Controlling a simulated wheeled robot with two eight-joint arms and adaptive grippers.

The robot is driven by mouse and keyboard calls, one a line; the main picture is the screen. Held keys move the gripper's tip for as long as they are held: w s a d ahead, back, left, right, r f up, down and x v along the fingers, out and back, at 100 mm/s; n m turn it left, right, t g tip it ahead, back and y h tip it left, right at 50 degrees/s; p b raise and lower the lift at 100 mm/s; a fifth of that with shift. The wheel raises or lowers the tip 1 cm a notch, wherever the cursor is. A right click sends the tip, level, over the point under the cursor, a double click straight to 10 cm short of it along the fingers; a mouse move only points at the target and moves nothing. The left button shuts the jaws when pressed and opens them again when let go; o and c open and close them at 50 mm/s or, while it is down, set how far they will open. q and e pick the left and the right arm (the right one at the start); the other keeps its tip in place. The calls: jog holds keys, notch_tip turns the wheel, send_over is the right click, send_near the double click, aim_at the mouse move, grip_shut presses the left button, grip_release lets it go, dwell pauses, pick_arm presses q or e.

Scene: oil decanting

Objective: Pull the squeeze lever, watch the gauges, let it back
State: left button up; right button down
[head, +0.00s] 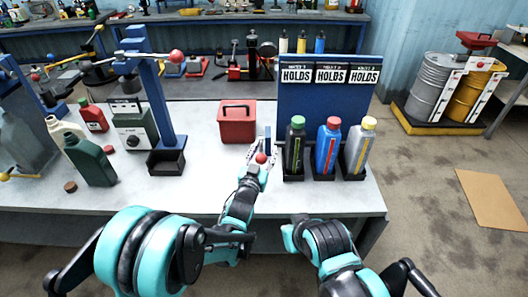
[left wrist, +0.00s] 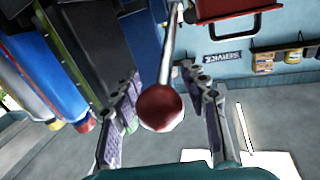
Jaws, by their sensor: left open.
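A lever with a round red knob (head: 261,158) stands near the front of the white bench. In the left wrist view the red knob (left wrist: 161,107) on its pale rod lies between my two finger pads. My left gripper (head: 254,172) is open around the knob, with a gap visible on both sides. The lever's base is hidden in the wrist view. No gauge face can be read; a dark green box with a pale front panel (head: 131,121) stands at the left. My right forearm shows at the bottom, but its gripper does not.
Black-green (head: 294,148), blue (head: 327,149) and grey (head: 358,151) bottles stand right of the lever, below a blue board (head: 325,105) with three HOLDS signs. A red box (head: 237,123) sits behind the lever. A blue post (head: 157,98) stands left.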

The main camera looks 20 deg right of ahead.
pick_arm(q)
grip_shut()
jog(key=w+d+r+n+g+y+p, duration=0.2)
jog(key=w+r+g+p, duration=0.7)
jog(key=p, duration=0.7)
jog(key=shift+w+d+y+p, duration=0.3)
jog(key=shift+w+d+y, duration=0.65)
jog(key=shift+w, duration=0.9)
jog(key=shift+a, duration=0.1)
